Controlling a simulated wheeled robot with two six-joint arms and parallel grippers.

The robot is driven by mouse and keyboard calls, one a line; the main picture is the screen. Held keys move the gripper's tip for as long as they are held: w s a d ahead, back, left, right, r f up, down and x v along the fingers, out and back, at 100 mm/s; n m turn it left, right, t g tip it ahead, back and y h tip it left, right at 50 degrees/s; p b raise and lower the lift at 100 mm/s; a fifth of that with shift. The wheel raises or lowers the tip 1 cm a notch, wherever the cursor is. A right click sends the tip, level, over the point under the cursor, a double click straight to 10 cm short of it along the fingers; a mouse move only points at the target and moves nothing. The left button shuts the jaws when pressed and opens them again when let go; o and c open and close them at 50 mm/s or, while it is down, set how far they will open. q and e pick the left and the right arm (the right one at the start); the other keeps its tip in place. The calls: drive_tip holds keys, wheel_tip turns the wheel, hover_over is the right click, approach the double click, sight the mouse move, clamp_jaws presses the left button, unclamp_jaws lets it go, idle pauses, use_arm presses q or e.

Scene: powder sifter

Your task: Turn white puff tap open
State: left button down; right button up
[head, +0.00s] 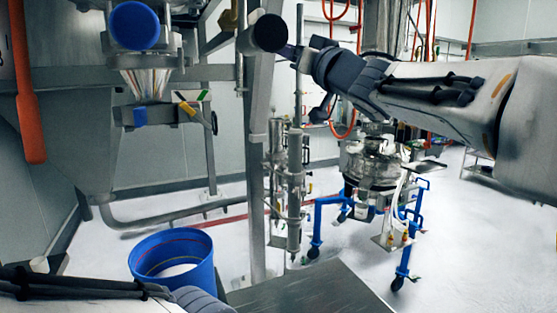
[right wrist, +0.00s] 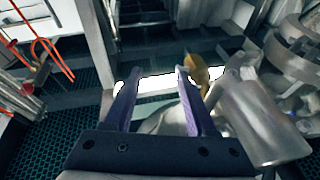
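I cannot clearly pick out a white tap in either view. A brass-yellow handle (head: 228,19) is on the frame at the upper left of the head view. A similar yellow piece (right wrist: 196,72) is just right of the right fingertip in the right wrist view. A yellow valve handle (head: 187,108) sits below the clear funnel. My right gripper (right wrist: 155,75) is open, with nothing gripped between its fingers. In the head view my right gripper (head: 290,52) is beside a dark round cylinder end (head: 270,33). My left gripper's fingers are out of view.
A blue bucket (head: 173,258) with white contents stands at the lower left beside a grey surface (head: 305,290). A metal post (head: 256,160) rises mid-view. A metal vessel (head: 372,163) stands on a blue wheeled frame (head: 405,230). Open white floor lies at right.

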use_arm(q)
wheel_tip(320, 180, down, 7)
drive_tip(key=b, duration=0.6)
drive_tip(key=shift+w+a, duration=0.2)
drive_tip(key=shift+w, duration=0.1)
use_arm(e)
wheel_tip(320, 180, down, 26)
drive_tip(key=a+m+g+h, duration=0.1)
drive_tip(key=m+g+h, duration=0.2)
drive_tip(key=h, duration=0.3)
drive_tip(key=shift+s+a, duration=0.3)
drive_tip(key=shift+a, duration=0.05)
drive_tip(key=shift+r, duration=0.1)
